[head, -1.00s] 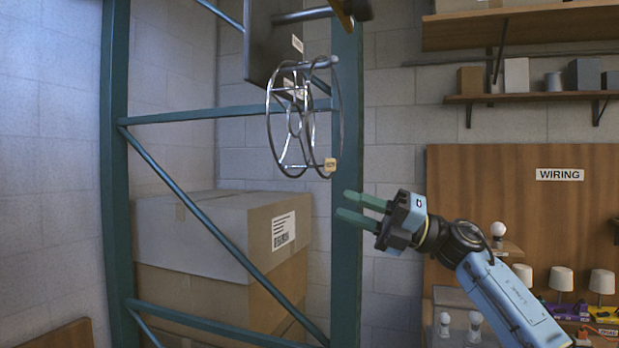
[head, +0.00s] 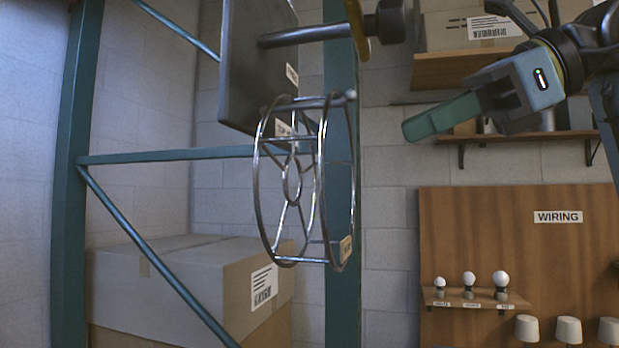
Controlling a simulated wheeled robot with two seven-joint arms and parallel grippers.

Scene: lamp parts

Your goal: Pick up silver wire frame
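The silver wire frame (head: 322,195) hangs in the middle of the head view, a drum of thin metal rings joined by bars, with a small tan tag low on its right side. Its top bar hangs by a dark rack plate (head: 250,70) with a peg. My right gripper (head: 410,131) is to the right of the frame and a little above its middle, apart from it, with green fingers pointing left. The fingers overlap in this view, so the gap between them cannot be seen. Nothing shows in it. My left gripper is not in view.
A teal upright post (head: 341,290) stands behind the frame, with teal cross braces to the left. Cardboard boxes (head: 190,290) are stacked at lower left. Wooden shelves (head: 470,68) and a brown board marked WIRING (head: 470,240) with bulbs and lampshades are at right.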

